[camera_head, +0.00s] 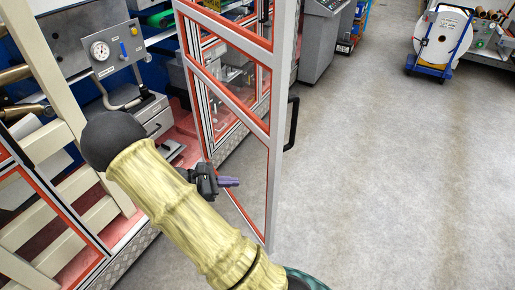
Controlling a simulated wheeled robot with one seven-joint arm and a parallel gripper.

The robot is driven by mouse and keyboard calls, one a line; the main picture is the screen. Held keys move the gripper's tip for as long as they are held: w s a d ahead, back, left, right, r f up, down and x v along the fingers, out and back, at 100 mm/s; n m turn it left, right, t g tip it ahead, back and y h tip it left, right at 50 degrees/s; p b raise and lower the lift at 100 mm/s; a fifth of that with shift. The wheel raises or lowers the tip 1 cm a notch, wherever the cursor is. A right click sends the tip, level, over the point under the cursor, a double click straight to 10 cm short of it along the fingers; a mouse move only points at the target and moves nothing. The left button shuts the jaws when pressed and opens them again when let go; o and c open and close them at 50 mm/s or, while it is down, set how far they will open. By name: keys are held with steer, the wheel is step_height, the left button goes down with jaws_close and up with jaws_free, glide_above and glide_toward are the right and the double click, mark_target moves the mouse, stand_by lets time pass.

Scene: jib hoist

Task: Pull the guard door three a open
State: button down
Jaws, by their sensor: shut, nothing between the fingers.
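The guard door (272,154) is a pale grey frame with red edging and clear panels. It stands swung out from the enclosure, with a gap on its left side. A black bar handle (291,124) is on its right, outer side. My gripper (232,182), with purple fingertips, is shut and empty. It appears in front of the door's lower panel, on the left of the frame. I cannot tell whether it touches the door. My yellow-sleeved arm hides part of the opening and the door's lower left area.
Inside the enclosure at left are a panel with a round gauge (100,50) and a grey box (152,116). A fixed red-edged frame (50,205) stands at lower left. A blue cart with a white reel (440,42) is far right. The grey floor (400,190) at right is clear.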

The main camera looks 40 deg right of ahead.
mark_target(265, 146)
steer(key=w+d+r+n+t+h, duration=0.1)
steer(key=w+n+t+h, duration=0.1)
steer(key=w+n+h, duration=0.2)
steer(key=shift+w+r+n+h, duration=0.25)
steer(key=shift+w+h, duration=0.45)
steer(key=shift+w, duration=0.5)
steer(key=shift+f, duration=0.1)
steer(key=d+p, duration=0.2)
steer(key=d, duration=0.2)
steer(key=s+d+p, duration=0.1)
steer(key=d+p, duration=0.1)
steer(key=d, duration=0.2)
steer(key=d+p, duration=0.2)
steer(key=d, duration=0.2)
steer(key=shift+s+d+r, duration=0.2)
steer(key=shift+d, duration=0.2)
steer(key=shift+d+f+p, duration=0.15)
steer(key=shift+d+p, duration=0.15)
steer(key=shift+d, duration=0.25)
